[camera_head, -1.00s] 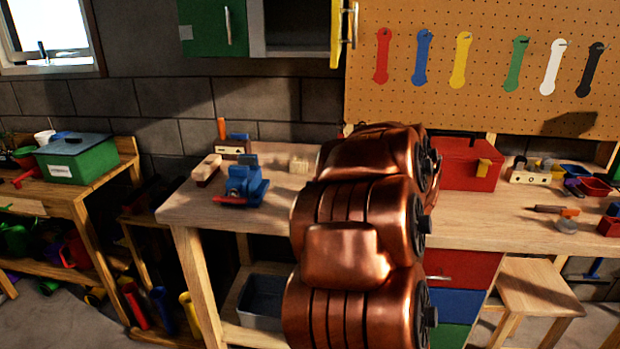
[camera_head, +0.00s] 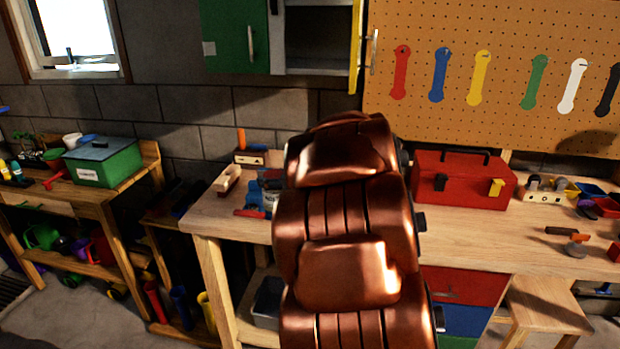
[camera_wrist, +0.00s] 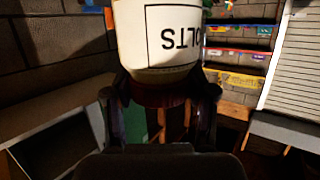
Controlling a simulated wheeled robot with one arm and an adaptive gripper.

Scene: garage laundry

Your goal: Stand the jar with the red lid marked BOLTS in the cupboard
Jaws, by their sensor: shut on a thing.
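The jar (camera_wrist: 165,35) shows in the wrist view with a white label and the black letters OLTS, upside down in that picture. Its dark red lid (camera_wrist: 160,96) is at the lower end, between the fingers. My gripper (camera_wrist: 162,100) is shut on the jar around the lid. The jar's far end is cut off by the frame. In the head view neither jar nor gripper is seen; my copper arm fills the middle. The cupboard (camera_head: 318,66) hangs on the wall at the top, with a green door (camera_head: 235,38) at left and a yellow-edged door (camera_head: 356,45) standing open at right.
A workbench (camera_head: 480,235) stands below, with a red toolbox (camera_head: 463,178) and several small tools. A pegboard (camera_head: 510,25) with coloured wrenches is right of the cupboard. A green box (camera_head: 103,163) sits on the left bench. Coloured bins (camera_wrist: 240,57) show in the wrist view.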

